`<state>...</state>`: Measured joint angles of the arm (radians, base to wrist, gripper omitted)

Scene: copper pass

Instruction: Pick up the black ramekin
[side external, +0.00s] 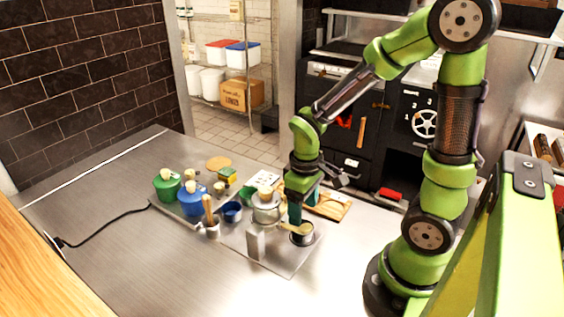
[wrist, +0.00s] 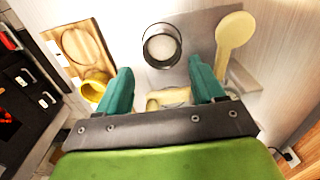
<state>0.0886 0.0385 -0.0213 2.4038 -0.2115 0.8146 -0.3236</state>
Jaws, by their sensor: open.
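The black ramekin (wrist: 148,55) is a small round dark-rimmed dish with a pale inside. In the wrist view it stands at the top centre, just beyond the gap between my fingertips. In the side view the black ramekin (side external: 302,240) sits near the right end of a grey mat, partly hidden by a pale spoon. My gripper (wrist: 160,66) has two teal fingers spread apart, with nothing held between them. In the side view my gripper (side external: 303,207) points down above and behind the ramekin; the exact height is hard to tell.
A pale spoon (wrist: 235,33) lies close to my right finger in the wrist view. A wooden board (wrist: 76,43) and a yellow cup (wrist: 91,92) are at left. A lidded pot (side external: 266,212), blue bowl (side external: 232,212) and utensil holder (side external: 212,231) stand nearby. The front counter is clear.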

